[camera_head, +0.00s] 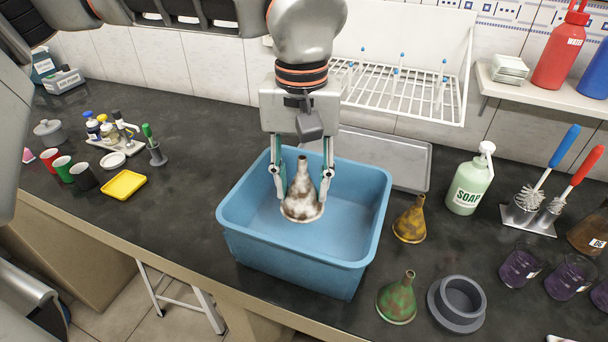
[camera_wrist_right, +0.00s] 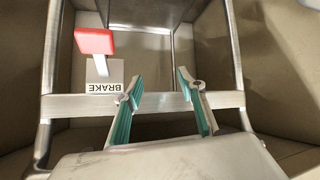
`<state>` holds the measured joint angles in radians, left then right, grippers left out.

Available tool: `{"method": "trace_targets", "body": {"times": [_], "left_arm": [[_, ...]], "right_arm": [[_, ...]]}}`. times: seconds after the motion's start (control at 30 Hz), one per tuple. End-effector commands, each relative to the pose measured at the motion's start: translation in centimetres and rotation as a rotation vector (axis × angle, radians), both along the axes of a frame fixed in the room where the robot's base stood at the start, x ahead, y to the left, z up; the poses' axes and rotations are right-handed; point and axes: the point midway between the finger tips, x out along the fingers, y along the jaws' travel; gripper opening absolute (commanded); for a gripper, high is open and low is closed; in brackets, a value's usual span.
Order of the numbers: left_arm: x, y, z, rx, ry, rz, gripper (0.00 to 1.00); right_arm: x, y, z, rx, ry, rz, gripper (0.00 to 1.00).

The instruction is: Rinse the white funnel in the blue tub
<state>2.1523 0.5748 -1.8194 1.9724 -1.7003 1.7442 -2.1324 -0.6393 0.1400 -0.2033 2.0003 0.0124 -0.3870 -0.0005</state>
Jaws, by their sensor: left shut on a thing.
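The white funnel (camera_head: 303,197) is stained with brown patches. It is in the blue tub (camera_head: 290,249), wide mouth down and stem up. My left gripper (camera_head: 304,190) reaches down into the tub and is shut on the funnel, one finger on each side. Whether the funnel's rim touches the tub floor I cannot tell. The tub stands on the dark bench near its front edge, and its blue inside shows no clear water line. My right gripper (camera_wrist_right: 163,105) shows in the right wrist view, with its fingers apart and nothing between them.
A yellow-brown funnel (camera_head: 410,220), a green funnel (camera_head: 397,300) and a grey ring holder (camera_head: 458,304) stand right of the tub. A soap bottle (camera_head: 470,183) and brushes (camera_head: 541,190) are farther right. A drying rack (camera_head: 405,85) is behind. A red brake handle (camera_wrist_right: 95,42) is below the right gripper.

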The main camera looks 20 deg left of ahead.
Motion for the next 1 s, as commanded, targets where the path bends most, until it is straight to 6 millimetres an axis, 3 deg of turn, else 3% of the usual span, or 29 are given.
{"method": "trace_targets", "body": {"times": [0.03, 0.33, 0.8, 1.0], "left_arm": [[0.1, 0.0, -1.0, 0.000, 0.006, 0.000, 0.25], [0.1, 0.0, -3.7, 0.000, 0.005, -0.001, 0.25], [0.0, 0.0, -7.9, 0.000, 0.006, -0.001, 0.25], [0.1, 0.0, -9.7, 0.000, 0.006, -0.001, 0.25]], "right_arm": [[0.1, -0.2, -0.5, -0.004, -0.001, -0.001, 0.40], [0.7, -0.7, -1.5, -0.026, -0.012, 0.001, 0.40], [-0.4, -0.8, -4.0, -0.042, 0.018, 0.009, 0.40], [0.3, -0.6, -3.7, -0.036, 0.001, 0.016, 0.40]]}}
